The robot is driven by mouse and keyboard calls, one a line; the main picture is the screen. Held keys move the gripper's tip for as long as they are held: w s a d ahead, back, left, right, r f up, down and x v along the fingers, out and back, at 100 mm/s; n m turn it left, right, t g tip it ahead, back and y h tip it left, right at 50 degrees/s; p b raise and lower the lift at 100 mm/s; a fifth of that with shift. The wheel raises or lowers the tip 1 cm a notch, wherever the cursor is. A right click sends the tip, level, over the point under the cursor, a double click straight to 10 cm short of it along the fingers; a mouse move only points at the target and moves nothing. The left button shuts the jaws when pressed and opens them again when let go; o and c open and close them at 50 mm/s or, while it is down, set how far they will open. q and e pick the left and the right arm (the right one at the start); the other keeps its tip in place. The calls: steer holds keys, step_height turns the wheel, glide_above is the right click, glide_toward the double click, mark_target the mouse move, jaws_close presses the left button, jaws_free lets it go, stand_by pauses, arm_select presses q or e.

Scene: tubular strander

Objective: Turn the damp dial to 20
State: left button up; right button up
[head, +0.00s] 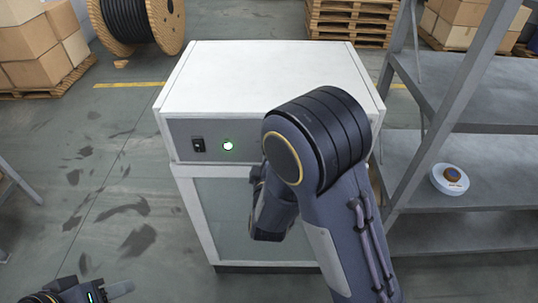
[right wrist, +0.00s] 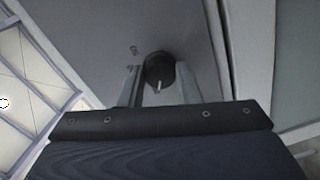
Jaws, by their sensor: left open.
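A white cabinet (head: 262,80) with a grey front panel (head: 185,150) stands ahead in the head view. My right arm covers the panel's right part there, so the dial is hidden in that view. In the right wrist view, a dark round dial (right wrist: 158,68) with a white pointer mark sits on the grey panel. My right gripper (right wrist: 159,90) has one finger on each side of the dial. Whether the fingers touch it is unclear. The dial's scale numbers are not readable. My left gripper (head: 118,289) is open, low at the bottom left, away from the cabinet.
A black rocker switch (head: 198,145) and a green-lit button (head: 228,146) are on the panel's left. A grey metal shelf (head: 470,195) holding a white round object (head: 450,180) stands close on the right. Boxes, a cable reel (head: 160,20) and pallets are behind. The left floor is clear.

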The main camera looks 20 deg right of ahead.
steer(key=o, duration=0.4)
steer(key=shift+o, duration=0.2)
steer(key=b+v, duration=0.1)
steer(key=v, duration=0.6)
steer(key=shift+s, duration=0.4)
steer(key=shift+a, duration=0.1)
